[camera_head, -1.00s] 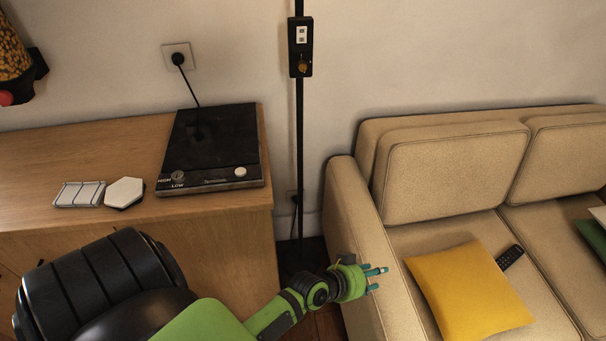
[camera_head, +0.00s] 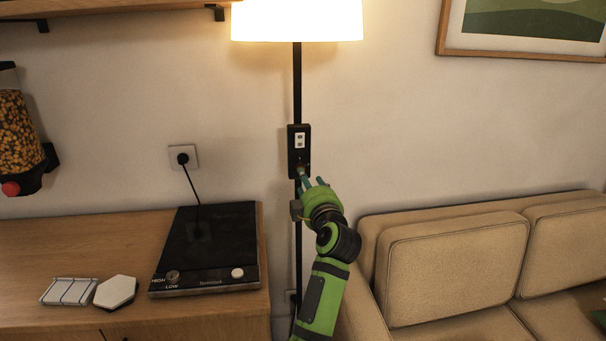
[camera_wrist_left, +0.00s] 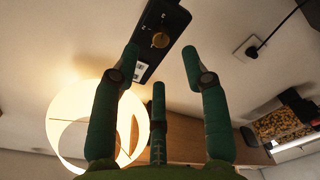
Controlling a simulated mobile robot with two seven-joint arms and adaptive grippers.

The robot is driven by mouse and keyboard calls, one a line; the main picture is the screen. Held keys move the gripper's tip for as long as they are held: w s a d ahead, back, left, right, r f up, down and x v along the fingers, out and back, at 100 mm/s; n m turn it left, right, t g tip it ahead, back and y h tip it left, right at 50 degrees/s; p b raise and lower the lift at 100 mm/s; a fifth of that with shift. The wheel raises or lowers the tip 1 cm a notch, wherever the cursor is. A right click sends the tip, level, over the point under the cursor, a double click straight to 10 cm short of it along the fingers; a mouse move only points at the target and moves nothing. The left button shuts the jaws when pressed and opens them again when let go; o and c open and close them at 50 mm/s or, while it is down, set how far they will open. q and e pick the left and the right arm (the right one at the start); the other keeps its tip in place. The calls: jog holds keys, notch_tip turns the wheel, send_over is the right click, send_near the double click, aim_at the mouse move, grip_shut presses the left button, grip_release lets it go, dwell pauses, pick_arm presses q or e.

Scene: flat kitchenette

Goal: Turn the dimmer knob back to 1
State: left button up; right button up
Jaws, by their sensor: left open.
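The dimmer is a black box (camera_head: 298,142) on the lamp's dark pole, with a small white plate on its upper part. In the head view its knob sits low on the box, largely hidden by my fingertips. The left wrist view shows the round brown-gold knob (camera_wrist_left: 160,38) on the box (camera_wrist_left: 150,58), with small marks around it too small to read. My left gripper (camera_head: 313,181), green with teal fingers, is just below and in front of the knob. In the wrist view its fingers (camera_wrist_left: 161,62) are spread and empty, apart from the knob. My right gripper is not in view.
The lit lampshade (camera_head: 297,18) is above the dimmer. A wooden cabinet (camera_head: 60,238) with a black hotplate (camera_head: 208,240) stands left. A beige sofa (camera_head: 455,265) stands right. A wall socket (camera_head: 183,157) with a plug is left of the pole.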

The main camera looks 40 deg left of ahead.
pick_arm(q)
jog(key=x, duration=0.6)
jog(key=shift+c, duration=0.4)
grip_shut()
